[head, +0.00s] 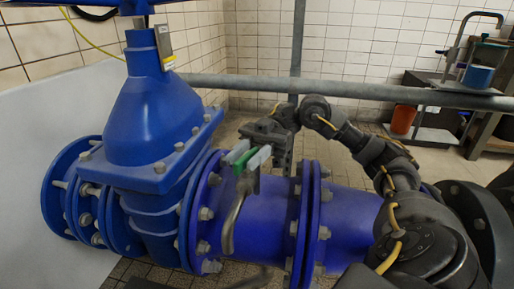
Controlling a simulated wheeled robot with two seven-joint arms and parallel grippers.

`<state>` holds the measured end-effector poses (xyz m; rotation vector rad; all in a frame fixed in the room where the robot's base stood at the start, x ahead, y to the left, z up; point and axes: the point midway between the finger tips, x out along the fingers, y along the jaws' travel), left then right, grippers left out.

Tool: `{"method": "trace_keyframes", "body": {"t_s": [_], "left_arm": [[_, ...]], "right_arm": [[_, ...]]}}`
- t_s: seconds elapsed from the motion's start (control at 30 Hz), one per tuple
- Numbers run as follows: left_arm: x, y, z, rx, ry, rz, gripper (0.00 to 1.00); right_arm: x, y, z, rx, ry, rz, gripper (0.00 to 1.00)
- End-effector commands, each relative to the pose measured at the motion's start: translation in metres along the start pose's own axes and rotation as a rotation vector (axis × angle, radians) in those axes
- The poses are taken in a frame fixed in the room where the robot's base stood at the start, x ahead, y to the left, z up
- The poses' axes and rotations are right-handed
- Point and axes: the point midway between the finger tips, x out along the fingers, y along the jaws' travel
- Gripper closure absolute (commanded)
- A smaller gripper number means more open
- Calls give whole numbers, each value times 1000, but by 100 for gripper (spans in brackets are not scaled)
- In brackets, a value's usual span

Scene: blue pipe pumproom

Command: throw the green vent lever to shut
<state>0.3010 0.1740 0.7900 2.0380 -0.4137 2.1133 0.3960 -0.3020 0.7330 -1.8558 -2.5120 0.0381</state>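The green vent lever (243,163) sits above the blue pipe, just right of the big blue valve body, near the picture's middle. A bent metal tube (231,226) hangs down just below it. My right gripper (246,158) reaches in from the right, with its two pale fingers on either side of the green lever. The fingers look closed against it, with little gap showing. Part of the lever and its mount is hidden behind the fingers. My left gripper is not in view.
The blue gate valve (145,130) with bolted flanges stands at left, under a blue handwheel (75,3). A blue flanged pipe (345,213) runs right. A grey horizontal rail (350,90) crosses behind my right arm. A bench with an orange bucket (403,119) stands back right.

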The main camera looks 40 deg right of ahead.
Motion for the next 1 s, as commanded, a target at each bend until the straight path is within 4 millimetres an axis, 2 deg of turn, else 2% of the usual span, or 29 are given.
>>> {"method": "trace_keyframes", "body": {"t_s": [0.37,0.6,0.97,1.0], "left_arm": [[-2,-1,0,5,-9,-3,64],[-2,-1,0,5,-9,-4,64],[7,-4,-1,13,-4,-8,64],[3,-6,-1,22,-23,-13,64]], "right_arm": [[4,0,1,0,0,4,69],[4,0,0,0,0,3,100],[4,0,-2,4,0,22,100],[4,0,-3,7,0,30,100]]}}
